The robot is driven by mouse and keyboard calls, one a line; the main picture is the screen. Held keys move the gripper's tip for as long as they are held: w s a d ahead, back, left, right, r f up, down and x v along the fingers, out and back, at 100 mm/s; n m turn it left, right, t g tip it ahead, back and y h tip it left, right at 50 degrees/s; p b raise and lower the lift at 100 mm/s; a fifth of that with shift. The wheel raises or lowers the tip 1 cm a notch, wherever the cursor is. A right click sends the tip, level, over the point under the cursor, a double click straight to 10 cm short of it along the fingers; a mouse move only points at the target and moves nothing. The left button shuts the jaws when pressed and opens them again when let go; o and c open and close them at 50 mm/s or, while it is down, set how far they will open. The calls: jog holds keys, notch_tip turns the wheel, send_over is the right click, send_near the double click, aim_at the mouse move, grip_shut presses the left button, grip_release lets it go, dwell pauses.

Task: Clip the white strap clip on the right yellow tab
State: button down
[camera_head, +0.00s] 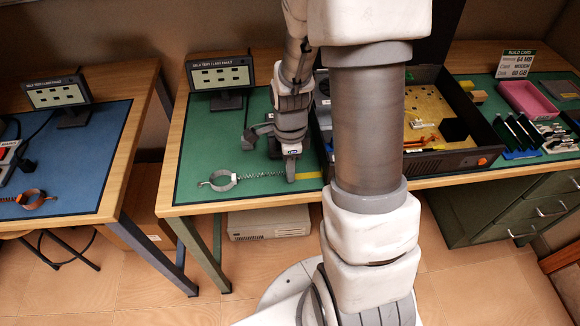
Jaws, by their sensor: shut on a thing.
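A white wrist strap (223,181) lies as an open loop on the green mat at the front of the middle bench. Its coiled cord (262,174) runs right to my gripper (290,175). My gripper points down near the mat and is shut on the cord's end, where the clip is; the fingers hide the clip itself. The right yellow tab (309,175) lies flat at the mat's front edge, just right of my fingers. I cannot tell whether the clip touches it.
An open computer case (428,160) stands right of the arm. A small monitor (222,76) stands at the back. The left bench holds an orange strap (37,200) on a blue mat (90,170). The green mat's left part (205,150) is clear.

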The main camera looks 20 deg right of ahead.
jog(key=c, duration=0.7)
grip_release()
jog(key=shift+o, duration=0.5)
jog(key=shift+o, duration=1.3)
jog(key=shift+r+p, duration=0.6)
jog(key=shift+r, duration=0.1)
jog(key=shift+r+p, duration=2.45)
jog(key=shift+r, duration=0.5)
